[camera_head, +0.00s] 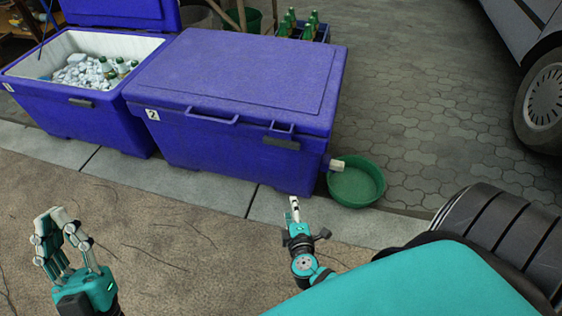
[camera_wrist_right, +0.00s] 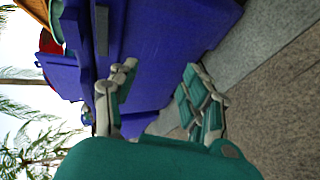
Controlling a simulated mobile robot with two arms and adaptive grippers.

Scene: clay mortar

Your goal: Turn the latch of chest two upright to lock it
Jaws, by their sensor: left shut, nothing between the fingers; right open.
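Chest two (camera_head: 240,75) is a blue cooler chest with its lid down and a "2" label at its front left corner. Its dark latch bar (camera_head: 281,143) lies horizontal on the front face near the right end, below a small blue lid tab. The bar also shows in the right wrist view (camera_wrist_right: 102,28), where the picture is turned sideways. My right gripper (camera_head: 293,208) is low in front of the chest's right end, below the latch and apart from it. In the right wrist view its fingers (camera_wrist_right: 158,70) are spread and empty. My left gripper (camera_head: 66,222) is shut and empty at the lower left.
Chest one (camera_head: 30,85) stands open at the left with ice and bottles inside. A green basin (camera_head: 356,183) sits at chest two's right corner, below a pale spout (camera_head: 337,164). A crate of green bottles (camera_head: 302,28) is behind. A car (camera_head: 540,60) stands at the right.

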